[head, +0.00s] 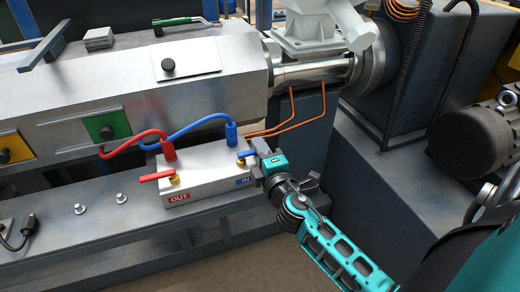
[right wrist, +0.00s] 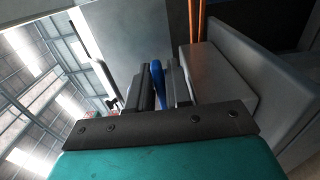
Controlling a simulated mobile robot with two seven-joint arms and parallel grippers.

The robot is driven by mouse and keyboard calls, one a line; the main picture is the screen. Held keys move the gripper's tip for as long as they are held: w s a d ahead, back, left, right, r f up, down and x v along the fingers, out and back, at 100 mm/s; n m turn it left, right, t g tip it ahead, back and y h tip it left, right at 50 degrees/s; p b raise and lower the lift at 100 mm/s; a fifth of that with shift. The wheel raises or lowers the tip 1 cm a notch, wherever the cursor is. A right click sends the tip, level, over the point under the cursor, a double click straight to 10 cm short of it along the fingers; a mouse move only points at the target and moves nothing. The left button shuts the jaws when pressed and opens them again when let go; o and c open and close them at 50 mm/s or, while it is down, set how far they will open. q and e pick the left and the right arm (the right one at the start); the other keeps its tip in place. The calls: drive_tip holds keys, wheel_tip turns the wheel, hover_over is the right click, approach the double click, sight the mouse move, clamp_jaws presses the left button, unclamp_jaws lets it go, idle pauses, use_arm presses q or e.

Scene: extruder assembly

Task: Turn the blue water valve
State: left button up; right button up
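The blue water valve (head: 246,154) is a small lever on the right end of a silver manifold block (head: 208,182), above a blue "IN" label. In the right wrist view its blue handle (right wrist: 158,84) stands between my two dark fingers. My right gripper (head: 260,158) reaches in from the lower right. In the right wrist view its fingers (right wrist: 160,88) are close together, with the handle filling the narrow gap, so it looks shut on the handle. The finger contact is partly hidden in the head view. My left gripper is not in view.
A red valve lever (head: 156,177) sits at the block's left end, above "OUT". Red (head: 133,146) and blue (head: 195,125) hoses rise from the block, and copper pipes (head: 292,110) run behind it. Bolts (head: 121,198) stand on the grey ledge. A motor (head: 470,140) is at right.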

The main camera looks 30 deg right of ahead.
clamp_jaws()
idle(0.5)
